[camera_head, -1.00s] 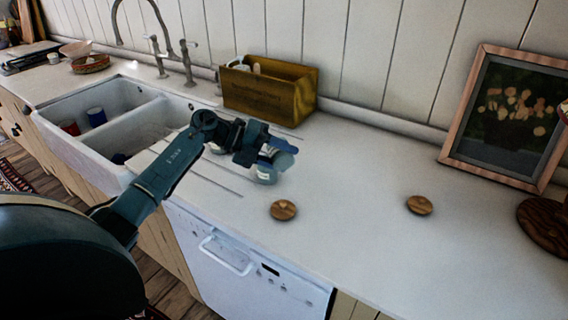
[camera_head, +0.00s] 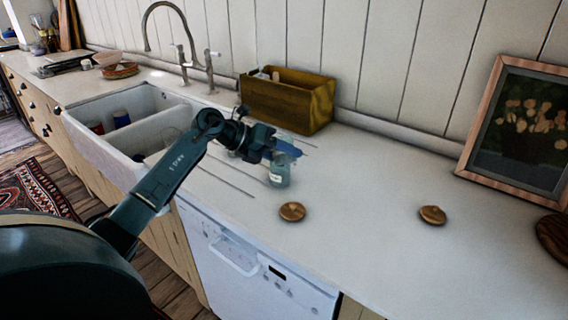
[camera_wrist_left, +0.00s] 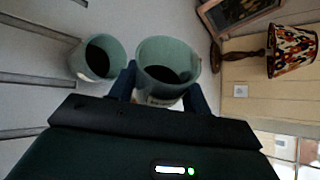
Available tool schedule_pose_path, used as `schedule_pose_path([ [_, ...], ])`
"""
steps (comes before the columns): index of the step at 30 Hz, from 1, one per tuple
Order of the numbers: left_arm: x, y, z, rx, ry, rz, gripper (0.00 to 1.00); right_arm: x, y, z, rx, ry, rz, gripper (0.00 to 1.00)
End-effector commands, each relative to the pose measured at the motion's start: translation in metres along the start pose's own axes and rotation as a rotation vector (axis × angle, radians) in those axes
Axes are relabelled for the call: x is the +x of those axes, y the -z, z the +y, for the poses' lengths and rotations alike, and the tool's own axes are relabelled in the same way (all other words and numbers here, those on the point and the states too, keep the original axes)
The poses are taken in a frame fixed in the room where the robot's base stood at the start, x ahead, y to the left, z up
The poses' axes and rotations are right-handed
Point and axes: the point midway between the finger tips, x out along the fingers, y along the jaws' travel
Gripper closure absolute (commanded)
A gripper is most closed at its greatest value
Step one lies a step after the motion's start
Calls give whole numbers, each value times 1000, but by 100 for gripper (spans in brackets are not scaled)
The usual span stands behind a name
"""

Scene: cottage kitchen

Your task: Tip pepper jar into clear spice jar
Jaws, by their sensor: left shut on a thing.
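My left gripper (camera_head: 287,151) is shut on a see-through jar with a pale label, which I take as the pepper jar (camera_head: 279,174). In the left wrist view the pepper jar (camera_wrist_left: 167,72) sits between the fingers, open at the top, with dark contents low inside. It looks close to upright. A second open jar, which I take as the clear spice jar (camera_wrist_left: 97,58), stands apart to its left, dark at the bottom. In the head view the gripper and held jar hide most of that second jar. My right gripper is not in view.
Two round wooden lids (camera_head: 292,212) (camera_head: 433,215) lie on the white counter (camera_head: 370,180). A wooden box (camera_head: 288,101) stands behind the gripper, by the wall. The sink (camera_head: 120,125) is at left. A framed picture (camera_head: 520,130) leans at right. The counter's middle is clear.

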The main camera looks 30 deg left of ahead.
Motion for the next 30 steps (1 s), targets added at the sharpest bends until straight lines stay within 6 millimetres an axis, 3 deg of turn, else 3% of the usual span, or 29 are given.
schedule_pose_path([
  [1,6,7,7,76,-27,-32,77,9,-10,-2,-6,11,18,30],
  [12,6,0,14,461,-189,-194,77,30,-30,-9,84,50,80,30],
  [30,3,-5,12,547,-224,-231,77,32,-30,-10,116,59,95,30],
])
